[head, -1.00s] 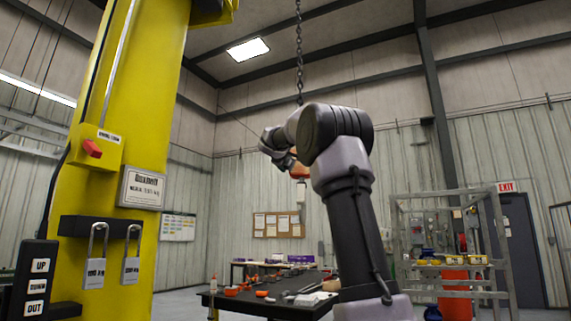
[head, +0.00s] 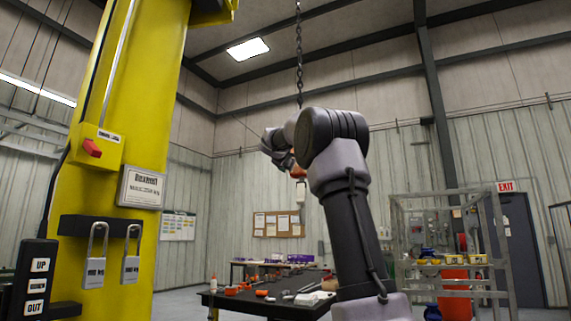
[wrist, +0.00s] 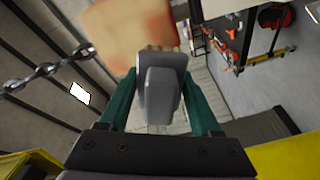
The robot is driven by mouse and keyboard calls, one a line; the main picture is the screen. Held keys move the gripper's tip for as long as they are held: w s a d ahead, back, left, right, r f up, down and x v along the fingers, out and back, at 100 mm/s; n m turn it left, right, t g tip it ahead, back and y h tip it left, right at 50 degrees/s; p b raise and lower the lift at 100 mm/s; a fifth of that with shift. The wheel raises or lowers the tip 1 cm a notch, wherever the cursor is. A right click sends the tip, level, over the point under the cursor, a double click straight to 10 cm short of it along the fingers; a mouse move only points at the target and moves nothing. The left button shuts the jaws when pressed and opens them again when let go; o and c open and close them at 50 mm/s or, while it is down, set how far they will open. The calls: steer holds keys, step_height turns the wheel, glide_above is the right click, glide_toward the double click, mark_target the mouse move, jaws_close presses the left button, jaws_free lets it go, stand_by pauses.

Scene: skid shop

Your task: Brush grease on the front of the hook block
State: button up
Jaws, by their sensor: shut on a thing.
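The hook block (head: 299,171) hangs on the chain, partly hidden behind my arm in the head view. In the wrist view the block (wrist: 128,32) is large and close, its face pale peach with redder, uneven edges. My gripper (wrist: 160,88) has teal fingers shut on a grey brush (wrist: 161,98). The brush's bristle end points at the lower edge of the block and overlaps it in the picture; I cannot tell whether they touch. My gripper shows small beside the block in the head view (head: 283,158). A pale piece (head: 301,192) hangs under the block.
The chain (head: 299,60) runs up to the ceiling. A yellow column (head: 125,150) with padlocks and a button panel stands at the left. A dark table (head: 265,303) with tools is below. A metal cage rack (head: 445,240) stands right. The air around the block looks clear.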

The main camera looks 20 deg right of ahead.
steer(key=shift+x, duration=0.85)
stand_by(0.3)
steer(key=shift+d, duration=0.15)
steer(key=shift+s+d, duration=1.1)
steer(key=shift+d, duration=0.25)
steer(key=shift+s+d+r, duration=0.45)
steer(key=shift+d+r, duration=0.15)
steer(key=shift+d, duration=0.2)
steer(key=shift+s+d+r, duration=0.45)
steer(key=shift+d+r, duration=0.15)
steer(key=shift+d, duration=0.2)
